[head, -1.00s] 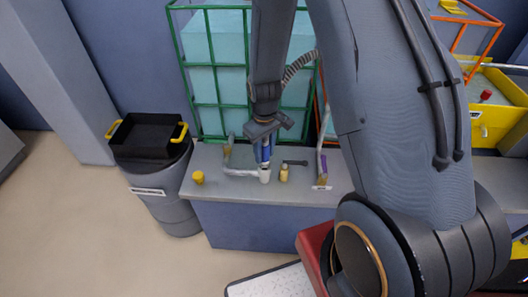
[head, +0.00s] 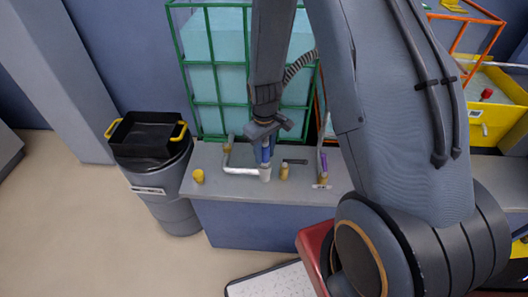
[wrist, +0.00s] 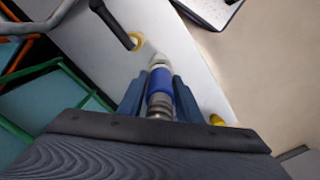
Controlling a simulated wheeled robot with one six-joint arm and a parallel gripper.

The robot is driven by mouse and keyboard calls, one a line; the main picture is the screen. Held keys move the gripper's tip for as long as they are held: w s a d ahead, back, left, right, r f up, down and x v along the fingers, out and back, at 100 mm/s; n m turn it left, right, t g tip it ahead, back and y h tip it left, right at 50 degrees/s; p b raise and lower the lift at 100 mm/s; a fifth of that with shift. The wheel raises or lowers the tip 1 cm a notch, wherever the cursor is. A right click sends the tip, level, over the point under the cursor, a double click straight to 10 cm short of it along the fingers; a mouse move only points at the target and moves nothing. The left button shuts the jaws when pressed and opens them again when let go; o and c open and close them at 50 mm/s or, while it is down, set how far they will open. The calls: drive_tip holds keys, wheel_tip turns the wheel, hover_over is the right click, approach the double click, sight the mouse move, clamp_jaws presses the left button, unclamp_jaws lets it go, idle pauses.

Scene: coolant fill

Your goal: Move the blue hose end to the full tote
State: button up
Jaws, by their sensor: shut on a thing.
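My gripper (head: 266,148) points down over the bench in front of the green-framed tote and is shut on the blue hose end (head: 265,155). In the wrist view the blue hose end (wrist: 160,92) sits between both jaws, with a grey metal part nearer the camera. Its far end meets or overlaps the pale pipe fitting; I cannot tell whether it is seated. The white outlet pipe (head: 240,170) runs from the green-framed tote (head: 218,105), which holds teal liquid, to an upright mouth below my gripper. The tote's right side is partly hidden by my arm.
A yellow cap (head: 198,176) stands left on the grey bench (head: 215,158). A brass-coloured valve (head: 284,172) with a dark handle is close right of the pipe mouth. A purple part (head: 324,162) stands further right. A grey bin (head: 170,205) carries a black tray (head: 150,136).

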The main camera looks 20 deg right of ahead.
sight(264, 144)
drive_tip(key=shift+f+b, duration=0.4)
drive_tip(key=shift+f, duration=0.5)
drive_tip(key=o, duration=0.9)
drive_tip(key=shift+r, duration=0.1)
drive_tip(key=shift+r+b, duration=0.6)
drive_tip(key=shift+r, duration=3.2)
